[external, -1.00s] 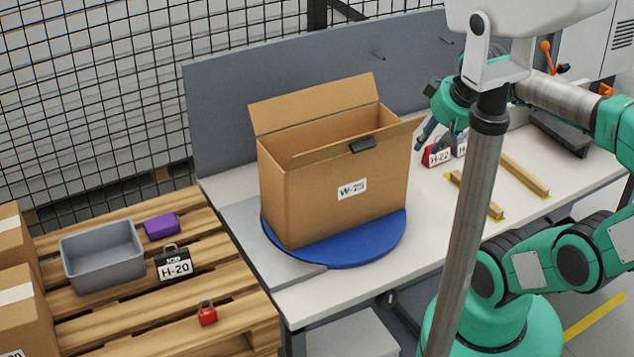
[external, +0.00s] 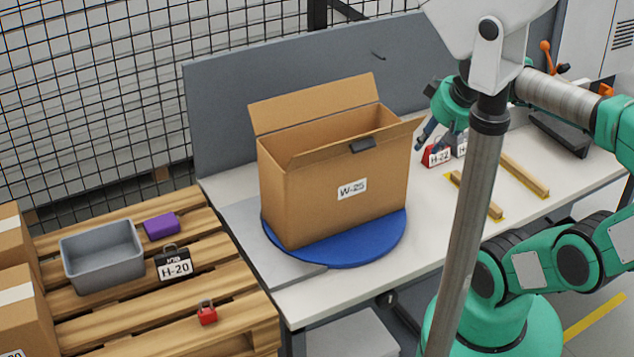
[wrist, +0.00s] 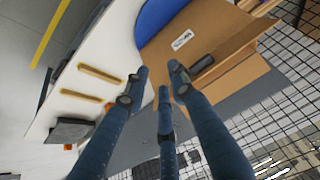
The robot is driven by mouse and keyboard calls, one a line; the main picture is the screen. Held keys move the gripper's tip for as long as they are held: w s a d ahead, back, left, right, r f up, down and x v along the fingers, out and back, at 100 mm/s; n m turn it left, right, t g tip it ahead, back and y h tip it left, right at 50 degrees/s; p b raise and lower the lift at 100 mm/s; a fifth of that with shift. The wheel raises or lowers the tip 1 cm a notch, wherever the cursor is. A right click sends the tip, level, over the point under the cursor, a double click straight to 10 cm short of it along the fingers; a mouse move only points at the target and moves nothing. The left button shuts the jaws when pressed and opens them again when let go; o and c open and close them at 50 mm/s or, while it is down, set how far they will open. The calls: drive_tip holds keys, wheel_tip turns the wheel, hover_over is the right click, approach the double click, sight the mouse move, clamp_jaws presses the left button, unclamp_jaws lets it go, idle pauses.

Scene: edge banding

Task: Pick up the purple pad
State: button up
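The purple pad (external: 162,225) lies on the wooden pallet at the left, just right of the grey bin and behind the black H-20 item. It does not show in the wrist view. My gripper shows in the wrist view (wrist: 158,85) with its blue fingers spread apart and nothing between them. In the external view its fingers (external: 428,138) are partly hidden by my arm, above the right part of the table, beyond the cardboard box and far from the pad.
An open cardboard box (external: 335,190) marked W-25 stands on a blue turntable (external: 385,238) between my arm and the pallet (external: 235,285). A grey bin (external: 103,255), the H-20 item (external: 174,264) and a red item (external: 207,314) are on the pallet. Wire mesh (external: 90,90) stands behind.

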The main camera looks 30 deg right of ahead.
drive_tip(key=o, duration=1.8)
drive_tip(key=shift+c, duration=0.2)
drive_tip(key=shift+r, duration=0.1)
